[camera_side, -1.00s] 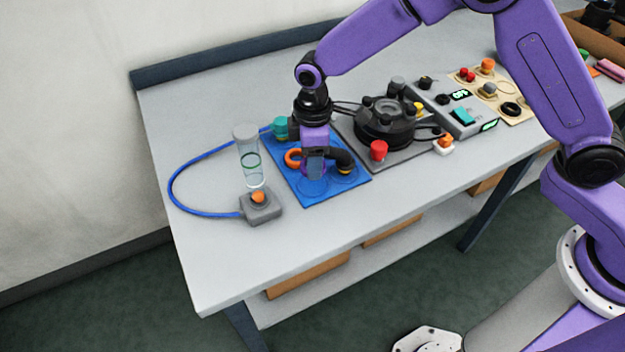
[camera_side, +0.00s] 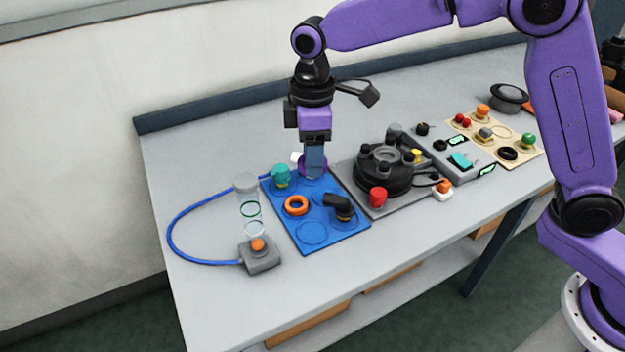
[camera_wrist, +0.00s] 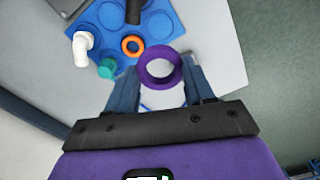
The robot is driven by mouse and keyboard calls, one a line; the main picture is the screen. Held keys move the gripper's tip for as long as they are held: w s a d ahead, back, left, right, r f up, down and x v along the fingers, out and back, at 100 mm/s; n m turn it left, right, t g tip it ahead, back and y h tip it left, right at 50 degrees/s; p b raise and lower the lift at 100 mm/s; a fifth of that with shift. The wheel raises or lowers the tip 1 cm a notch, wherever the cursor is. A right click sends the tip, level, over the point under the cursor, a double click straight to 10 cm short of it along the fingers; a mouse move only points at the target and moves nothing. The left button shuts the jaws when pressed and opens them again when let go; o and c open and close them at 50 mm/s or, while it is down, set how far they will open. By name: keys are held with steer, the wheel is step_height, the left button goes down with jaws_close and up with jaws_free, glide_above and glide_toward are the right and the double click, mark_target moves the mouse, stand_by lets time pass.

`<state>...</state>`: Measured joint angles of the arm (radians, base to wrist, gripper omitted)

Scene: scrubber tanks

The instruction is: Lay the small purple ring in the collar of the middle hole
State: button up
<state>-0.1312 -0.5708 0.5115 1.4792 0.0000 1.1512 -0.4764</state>
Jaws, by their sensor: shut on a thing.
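My gripper (camera_wrist: 160,80) is shut on the purple ring (camera_wrist: 160,67), which sits between the fingertips with its opening facing the wrist camera. In the side view my gripper (camera_side: 314,172) points down over the back part of the blue mat (camera_side: 335,238), with the purple ring (camera_side: 303,166) partly hidden by the fingers. I cannot tell its exact height above the mat. A black round unit (camera_side: 383,166) on a grey plate stands to the right, apart from the ring. I cannot clearly pick out the middle hole or its collar.
The mat carries a teal fitting (camera_side: 281,176), an orange ring (camera_side: 296,205) and a black elbow (camera_side: 340,206). A white elbow (camera_wrist: 83,43) is near the gripper. A clear tube (camera_side: 249,210) and blue hose stand left. A red knob (camera_side: 377,197) fronts the black unit.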

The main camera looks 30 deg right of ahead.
steer(key=w+d+r+n, duration=0.2)
steer(key=w+d, duration=0.2)
steer(key=d, duration=0.8)
steer(key=w+d+r+n, duration=0.1)
steer(key=w+d+n, duration=0.15)
steer(key=d, duration=0.95)
steer(key=shift+w+f, duration=0.15)
steer(key=shift+f, duration=2.6)
steer(key=shift+w+f, duration=0.1)
steer(key=shift+f, duration=2.6)
steer(key=shift+f, duration=1.45)
steer(key=o, duration=1.6)
